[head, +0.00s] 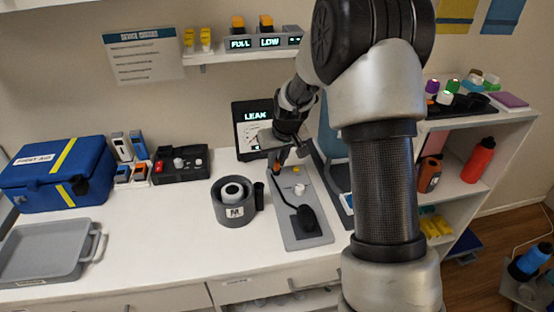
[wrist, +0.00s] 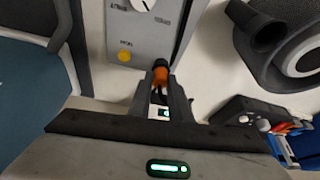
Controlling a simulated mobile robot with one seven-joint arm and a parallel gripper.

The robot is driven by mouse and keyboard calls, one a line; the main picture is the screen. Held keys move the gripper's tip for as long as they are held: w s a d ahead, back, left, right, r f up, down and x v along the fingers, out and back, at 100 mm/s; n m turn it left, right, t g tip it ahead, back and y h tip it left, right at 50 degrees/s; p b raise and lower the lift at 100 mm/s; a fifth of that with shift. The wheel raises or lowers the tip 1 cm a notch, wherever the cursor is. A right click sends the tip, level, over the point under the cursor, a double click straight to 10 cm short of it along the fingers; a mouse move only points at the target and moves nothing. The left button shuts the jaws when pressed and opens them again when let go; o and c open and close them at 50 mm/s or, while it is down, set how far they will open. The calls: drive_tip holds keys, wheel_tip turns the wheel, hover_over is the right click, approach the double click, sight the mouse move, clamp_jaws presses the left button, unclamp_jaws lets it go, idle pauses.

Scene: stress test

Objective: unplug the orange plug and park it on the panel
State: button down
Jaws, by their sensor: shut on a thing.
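My gripper (head: 277,168) is over the panel's far left corner, shut on the orange plug (head: 276,171). In the wrist view the orange plug (wrist: 160,77) shows between the fingertips of my gripper (wrist: 161,88), with a dark round end at the panel's edge (wrist: 151,42). I cannot tell whether the plug is seated in a socket or clear of it. The fingers hide part of it.
A grey round holder (head: 235,211) stands left of the panel. A black screen reading LEAK (head: 253,115) stands behind. A black box with knobs (head: 181,165), a blue first-aid bag (head: 40,180) and a grey tray (head: 40,262) lie farther left. Counter between tray and holder is clear.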

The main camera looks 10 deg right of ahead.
idle(0.4)
drive_tip(key=c, duration=1.6)
unclamp_jaws()
drive_tip(key=shift+o, duration=0.2)
drive_tip(key=p+v, duration=0.1)
drive_tip(key=v, duration=1.6)
drive_tip(key=shift+r, duration=0.25)
drive_tip(key=s+r+p, duration=0.5)
drive_tip(key=s+r, duration=0.6)
drive_tip(key=s+r+m+p, duration=0.1)
drive_tip(key=s+r+p, duration=0.1)
drive_tip(key=s, duration=0.6)
drive_tip(key=s+r+t+p, duration=0.1)
drive_tip(key=s+r+p, duration=0.1)
drive_tip(key=s, duration=0.7)
drive_tip(key=shift+a+m+h, duration=0.3)
drive_tip(key=shift+a+m, duration=0.1)
drive_tip(key=shift+a, duration=0.1)
